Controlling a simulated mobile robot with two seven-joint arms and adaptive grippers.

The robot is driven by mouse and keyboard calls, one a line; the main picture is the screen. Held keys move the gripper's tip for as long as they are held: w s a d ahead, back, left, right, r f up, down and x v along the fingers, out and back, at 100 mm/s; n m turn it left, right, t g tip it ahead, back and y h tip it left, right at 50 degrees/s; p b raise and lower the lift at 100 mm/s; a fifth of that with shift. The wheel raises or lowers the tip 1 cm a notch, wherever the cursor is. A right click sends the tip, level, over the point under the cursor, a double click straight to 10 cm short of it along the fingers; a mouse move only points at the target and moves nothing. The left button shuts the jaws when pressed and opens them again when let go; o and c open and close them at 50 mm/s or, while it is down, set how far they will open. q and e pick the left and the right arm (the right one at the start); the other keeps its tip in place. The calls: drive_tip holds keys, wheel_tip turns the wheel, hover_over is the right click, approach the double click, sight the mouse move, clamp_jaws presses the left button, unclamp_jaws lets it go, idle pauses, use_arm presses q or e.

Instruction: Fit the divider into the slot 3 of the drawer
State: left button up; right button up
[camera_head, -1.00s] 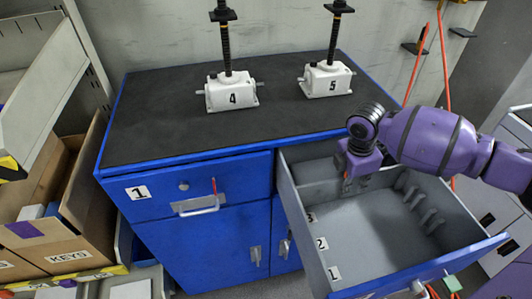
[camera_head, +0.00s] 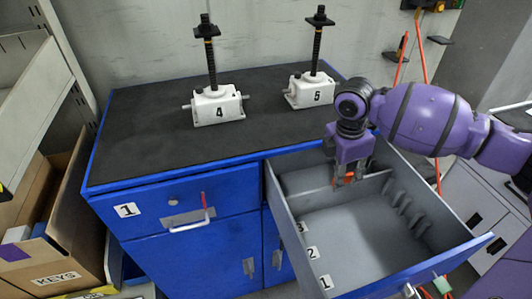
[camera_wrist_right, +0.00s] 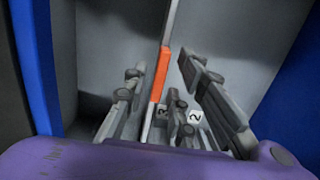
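The open grey drawer (camera_head: 455,262) has labels 1, 2 and 3 on its left inner wall. A thin grey divider (camera_head: 296,202) stands across the drawer near label 3. In the right wrist view the divider (camera_wrist_right: 171,20) shows edge-on with an orange part (camera_wrist_right: 160,75). I cannot tell whether its ends are fully seated. My right gripper (camera_head: 345,182) points down over the divider. In the right wrist view its fingers (camera_wrist_right: 160,72) stand apart on either side of the orange part, with gaps. My left gripper is not in view.
The blue cabinet has a dark top (camera_head: 150,130) bearing white screw jacks 4 (camera_head: 217,108) and 5 (camera_head: 308,92). The closed drawer 1 (camera_head: 160,212) is to the left. A KEYS box (camera_head: 60,255) stands at far left. Notched holders (camera_head: 410,212) line the drawer's right wall.

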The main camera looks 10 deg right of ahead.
drive_tip(key=shift+s+a+r, duration=0.1)
drive_tip(key=shift+a+r, duration=0.1)
drive_tip(key=shift+r, duration=1.7)
